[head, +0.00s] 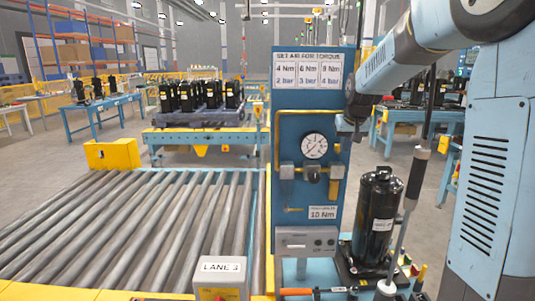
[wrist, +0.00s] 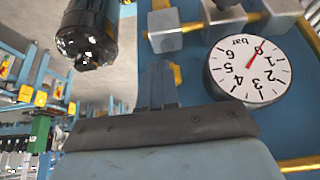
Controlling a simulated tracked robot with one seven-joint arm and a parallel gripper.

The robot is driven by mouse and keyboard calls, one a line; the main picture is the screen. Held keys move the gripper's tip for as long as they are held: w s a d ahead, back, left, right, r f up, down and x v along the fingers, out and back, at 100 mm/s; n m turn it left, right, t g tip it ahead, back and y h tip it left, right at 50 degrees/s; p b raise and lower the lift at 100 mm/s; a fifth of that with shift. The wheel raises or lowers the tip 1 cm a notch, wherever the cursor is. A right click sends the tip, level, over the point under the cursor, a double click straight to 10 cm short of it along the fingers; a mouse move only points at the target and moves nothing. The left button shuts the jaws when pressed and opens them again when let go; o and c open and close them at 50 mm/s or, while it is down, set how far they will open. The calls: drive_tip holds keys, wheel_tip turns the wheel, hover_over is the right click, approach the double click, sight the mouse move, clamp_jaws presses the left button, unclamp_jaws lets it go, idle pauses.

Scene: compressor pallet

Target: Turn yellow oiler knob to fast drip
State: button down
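The blue air panel (head: 290,140) carries a white round gauge (head: 314,146), which is upside down in the wrist view (wrist: 250,65). Below the gauge in the head view is a row of metal blocks (head: 287,172) with a dark round part (head: 313,173) between them. Yellow pipe runs along this row. A small yellow piece (head: 293,209) sits lower on the panel. I cannot make out which yellow part is the oiler knob. My gripper (wrist: 158,80) appears shut and empty, its fingers pointing toward the panel. In the head view its end is at the panel's right edge, fingertips hidden.
A black compressor (head: 377,215) stands right of the panel, with a grey upright rod (head: 408,205) beside it. A roller conveyor (head: 130,225) lies left. A Lane 3 sign box (head: 221,275) stands in front. Open air lies before the panel.

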drive_tip(key=shift+r, duration=0.15)
wheel_tip(320, 180, up, 6)
drive_tip(key=shift+s+d, duration=0.2)
drive_tip(key=shift+s, duration=0.05)
idle(0.7)
drive_tip(key=shift+d, duration=0.1)
